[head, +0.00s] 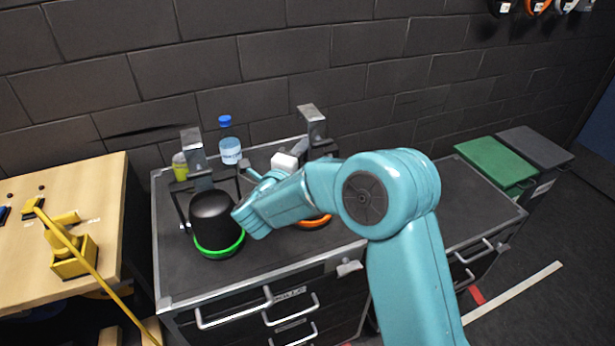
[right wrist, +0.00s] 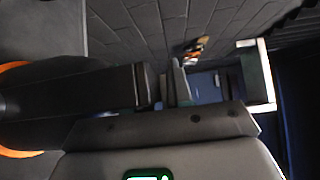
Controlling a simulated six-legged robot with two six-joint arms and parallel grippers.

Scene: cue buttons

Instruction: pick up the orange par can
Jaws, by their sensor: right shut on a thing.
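The orange par can shows in the head view as an orange ring (head: 316,222) low on the cart, its body mostly hidden behind my teal right arm. A grey clamp and bracket (head: 312,118) rise above it. In the right wrist view the orange ring (right wrist: 18,153) curves at the left edge, beside a dark bar. My right gripper (right wrist: 163,86) is shut on the orange par can. The exact contact is hard to make out. In the head view my right gripper is mostly hidden by the arm. My left gripper is not in view.
A black par can with a green ring (head: 217,247) stands to the left on the dark cart top (head: 190,275). A blue-capped bottle (head: 230,149) and a yellow-green item (head: 180,167) stand behind. A wooden table (head: 105,190) is at left, green and grey bins (head: 497,168) at right.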

